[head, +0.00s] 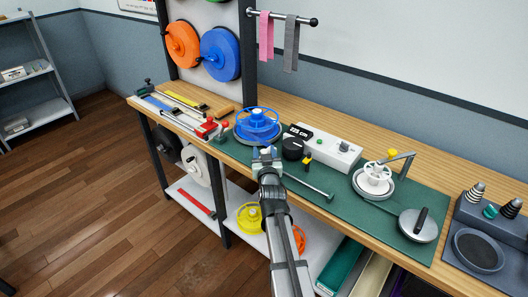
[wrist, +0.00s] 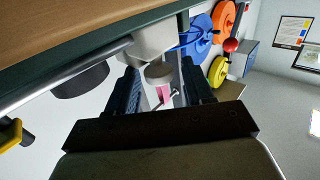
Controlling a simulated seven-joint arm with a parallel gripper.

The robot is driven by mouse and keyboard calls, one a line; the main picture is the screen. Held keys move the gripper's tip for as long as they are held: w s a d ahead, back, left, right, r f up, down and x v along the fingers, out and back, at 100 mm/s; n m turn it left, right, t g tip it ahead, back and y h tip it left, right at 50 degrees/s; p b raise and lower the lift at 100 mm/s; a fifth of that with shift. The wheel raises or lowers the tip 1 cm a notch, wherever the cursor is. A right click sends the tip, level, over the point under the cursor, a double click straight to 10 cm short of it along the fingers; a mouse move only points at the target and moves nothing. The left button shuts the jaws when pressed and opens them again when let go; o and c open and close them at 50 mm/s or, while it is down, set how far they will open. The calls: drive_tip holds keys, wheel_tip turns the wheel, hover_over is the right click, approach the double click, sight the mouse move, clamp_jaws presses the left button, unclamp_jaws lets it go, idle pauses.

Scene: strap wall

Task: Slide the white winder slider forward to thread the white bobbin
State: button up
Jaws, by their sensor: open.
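The white winder slider (wrist: 152,38) shows in the wrist view as a white block at the end of a grey rod (head: 312,188). A round grey-white knob (wrist: 158,72) on it lies between the two dark fingers of my gripper (wrist: 160,80). The fingers are open, one on each side of the knob; I cannot tell whether they touch it. In the head view my gripper (head: 267,154) is over the rod's left end and hides most of the slider. The white bobbin (head: 374,176) stands on a round base at the right of the green mat.
Behind my gripper are a blue spool (head: 257,124), a black dial (head: 292,148) and a white box (head: 328,150). A yellow-tipped switch (head: 307,161) stands close to the rod. A grey bent arm (head: 402,160) and round lever plate (head: 418,226) flank the bobbin. Clear mat lies around the rod's right end.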

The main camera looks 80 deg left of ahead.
drive_tip(key=shift+a, duration=0.5)
drive_tip(key=shift+c, duration=0.3)
clamp_jaws()
drive_tip(key=shift+r, duration=0.1)
